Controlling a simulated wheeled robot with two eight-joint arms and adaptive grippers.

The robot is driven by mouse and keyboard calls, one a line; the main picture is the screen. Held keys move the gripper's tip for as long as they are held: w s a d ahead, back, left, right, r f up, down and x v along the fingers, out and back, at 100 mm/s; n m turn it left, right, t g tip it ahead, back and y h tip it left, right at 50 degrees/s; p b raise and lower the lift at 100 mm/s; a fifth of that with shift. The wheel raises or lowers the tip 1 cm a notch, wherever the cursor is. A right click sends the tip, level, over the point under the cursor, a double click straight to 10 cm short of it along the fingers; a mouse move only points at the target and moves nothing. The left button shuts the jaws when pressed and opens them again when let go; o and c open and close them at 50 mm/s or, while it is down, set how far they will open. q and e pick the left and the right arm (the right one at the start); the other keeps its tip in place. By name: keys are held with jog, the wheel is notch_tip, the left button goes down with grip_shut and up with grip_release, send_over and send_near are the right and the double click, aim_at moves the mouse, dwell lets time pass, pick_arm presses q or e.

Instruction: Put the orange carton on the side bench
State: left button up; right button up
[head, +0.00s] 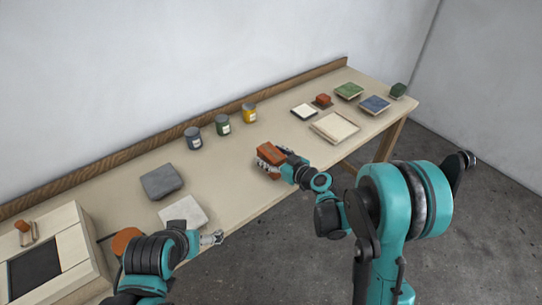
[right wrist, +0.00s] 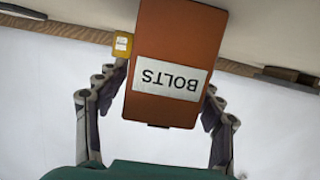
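The orange carton (head: 270,153) is at the front edge of the long pale bench (head: 235,165). My right gripper (head: 268,164) is at the carton, coming from the front right. In the right wrist view the carton (right wrist: 170,40) appears upside down with a white "BOLTS" label. The fingers of my right gripper (right wrist: 165,100) lie against both its sides, shut on it. Whether its base touches the bench is hidden. My left gripper (head: 212,238) is low near the bench's front edge, away from the carton; its finger gap is too small to judge.
Grey, green and yellow cans (head: 222,125) stand behind the carton. A grey slab (head: 161,181) and a white tile (head: 183,213) lie to the left. A shallow tray (head: 335,127) and several coloured blocks fill the right end.

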jog(key=shift+r, duration=0.1)
jog(key=shift+s+d+r+p, duration=0.15)
jog(key=shift+s+d+p, duration=0.05)
jog(key=shift+p, duration=0.1)
jog(key=s+d+r+m+g+h, duration=0.1)
jog(key=s+d, duration=0.4)
jog(key=s, duration=0.5)
jog(key=s+d+r+m+g+h+p, duration=0.1)
jog(key=s+d+r+m+g+h, duration=0.1)
jog(key=s, duration=0.8)
jog(key=s+d+r+m+g+h+p, duration=0.1)
jog(key=s+d+r+m+g+h, duration=0.1)
jog(key=s+d, duration=0.6)
jog(key=s+r+m+h, duration=0.1)
jog(key=s+m+h, duration=0.1)
jog(key=h, duration=0.1)
jog(key=shift+r+h, duration=0.3)
jog(key=shift+r, duration=0.05)
